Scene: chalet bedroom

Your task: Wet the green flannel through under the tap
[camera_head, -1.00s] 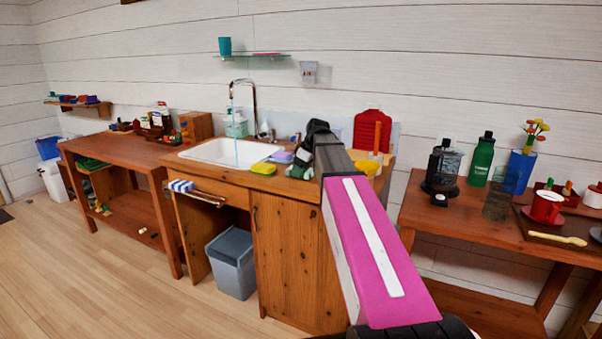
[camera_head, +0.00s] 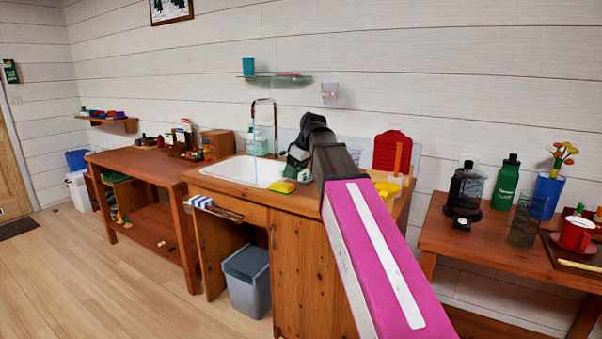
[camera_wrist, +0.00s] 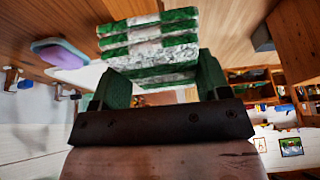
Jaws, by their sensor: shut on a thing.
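My gripper (camera_wrist: 155,90) is shut on the green flannel (camera_wrist: 150,45), a folded cloth with green and white bands, in the wrist view. In the head view my gripper (camera_head: 297,160) is over the right end of the white sink (camera_head: 232,172), and my arm hides part of it; the flannel is hard to make out there. The chrome tap (camera_head: 275,118) stands behind the sink and runs. Its thin water stream (camera_head: 254,135) falls into the basin, left of my gripper and apart from it.
A blue-and-white striped cloth (camera_head: 200,201) hangs at the counter's front. A soap bottle (camera_head: 257,140) stands behind the basin. A glass shelf (camera_head: 275,77) is above. A grey bin (camera_head: 247,280) stands below.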

